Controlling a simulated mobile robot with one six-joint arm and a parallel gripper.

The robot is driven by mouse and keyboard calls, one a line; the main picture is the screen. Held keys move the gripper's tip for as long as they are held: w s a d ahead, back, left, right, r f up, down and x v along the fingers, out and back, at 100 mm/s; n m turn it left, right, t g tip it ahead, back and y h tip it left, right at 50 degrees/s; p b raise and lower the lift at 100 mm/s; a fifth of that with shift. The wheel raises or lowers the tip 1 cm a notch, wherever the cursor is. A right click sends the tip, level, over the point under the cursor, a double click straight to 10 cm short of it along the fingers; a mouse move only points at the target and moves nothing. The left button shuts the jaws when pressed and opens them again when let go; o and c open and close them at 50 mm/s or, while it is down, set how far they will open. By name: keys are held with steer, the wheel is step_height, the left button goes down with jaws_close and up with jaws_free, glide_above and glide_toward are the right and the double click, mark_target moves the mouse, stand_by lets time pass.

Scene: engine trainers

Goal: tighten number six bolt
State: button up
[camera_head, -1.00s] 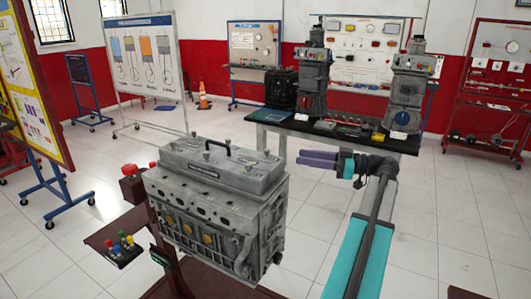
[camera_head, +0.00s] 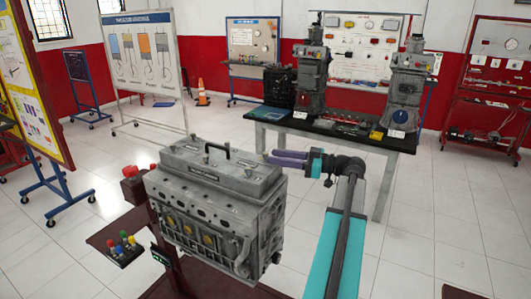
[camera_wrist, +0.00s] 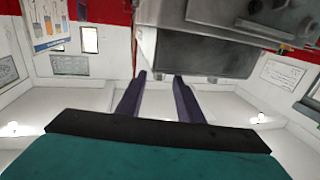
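The grey engine (camera_head: 190,212) stands on a red stand at the front centre in the head view. Its top cover (camera_head: 205,172) has a black handle and several small bolts or knobs. I cannot read numbers on them, so I cannot tell which is bolt six. My gripper (camera_head: 266,156) has its purple fingertips near the right rear end of the cover; contact cannot be judged. In the wrist view my gripper (camera_wrist: 160,77) is open, with nothing visible between the two fingers. The engine (camera_wrist: 205,52) shows beyond the right finger there, and the picture looks upside down.
A control box with coloured buttons (camera_head: 123,241) sits left of the engine. A black-topped table (camera_head: 300,124) with engine models and small parts stands behind my arm. A whiteboard (camera_head: 143,60) is at the back left. Open tiled floor (camera_head: 455,200) lies to the right.

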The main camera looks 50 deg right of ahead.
mark_target(266, 153)
steer(key=shift+p+x, duration=0.75)
steer(key=shift+x, duration=1.6)
jaws_close()
steer(key=shift+a, duration=0.35)
steer(key=shift+d, duration=0.25)
